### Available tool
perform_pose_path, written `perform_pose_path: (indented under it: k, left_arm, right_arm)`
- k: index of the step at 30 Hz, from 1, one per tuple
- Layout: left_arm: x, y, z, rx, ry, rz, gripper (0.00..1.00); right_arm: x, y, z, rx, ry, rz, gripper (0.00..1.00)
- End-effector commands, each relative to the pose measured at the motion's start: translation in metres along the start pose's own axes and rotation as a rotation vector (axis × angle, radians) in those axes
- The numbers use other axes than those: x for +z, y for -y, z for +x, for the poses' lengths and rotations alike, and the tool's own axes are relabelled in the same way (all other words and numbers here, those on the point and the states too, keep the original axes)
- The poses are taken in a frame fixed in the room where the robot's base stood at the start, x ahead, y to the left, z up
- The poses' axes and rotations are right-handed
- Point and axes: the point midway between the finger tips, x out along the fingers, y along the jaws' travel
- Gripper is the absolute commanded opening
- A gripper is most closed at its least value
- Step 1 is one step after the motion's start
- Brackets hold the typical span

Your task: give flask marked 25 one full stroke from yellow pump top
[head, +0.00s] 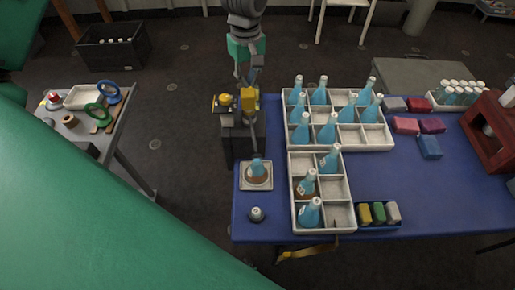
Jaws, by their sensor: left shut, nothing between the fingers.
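Two yellow parts sit on a dark grey stand at the table's left edge: a rounded knob (225,99) and a blocky head (249,101); I cannot tell which is the pump top. My left gripper (249,78) is shut and empty, pointing down just above the blocky head; contact cannot be told. Another flask with brown contents (306,184) stands in the front crate. Flask numbers are too small to read. My right gripper is not in view.
White divided crates, rear (375,145) and front (310,226), hold several blue flasks on the blue table (390,176). Coloured blocks and a red frame (485,130) are at right. A grey side table stands left.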

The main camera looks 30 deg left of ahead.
Motion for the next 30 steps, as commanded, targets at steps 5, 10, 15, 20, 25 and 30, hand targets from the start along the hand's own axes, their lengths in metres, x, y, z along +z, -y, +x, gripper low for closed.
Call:
perform_pose_path:
  k: [5,10,15,20,25,30]
  left_arm:
    - [0.000,0.000,0.006,0.000,0.000,0.000,0.00]
    - [0.000,0.000,0.011,0.000,0.000,0.000,0.00]
    - [0.000,0.000,0.016,0.000,0.000,0.000,0.00]
    - [0.000,0.000,0.021,-0.001,0.000,0.000,0.00]
    - [0.000,0.000,0.026,-0.001,0.000,0.000,0.00]
    - [0.000,0.000,0.032,-0.001,0.000,0.000,0.00]
  right_arm:
    - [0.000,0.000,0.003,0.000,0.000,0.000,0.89]
    - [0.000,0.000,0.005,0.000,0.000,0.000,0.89]
    - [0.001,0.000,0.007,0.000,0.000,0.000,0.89]
    - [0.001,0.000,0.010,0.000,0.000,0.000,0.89]
    - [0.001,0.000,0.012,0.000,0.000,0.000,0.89]
    - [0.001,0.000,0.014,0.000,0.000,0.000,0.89]
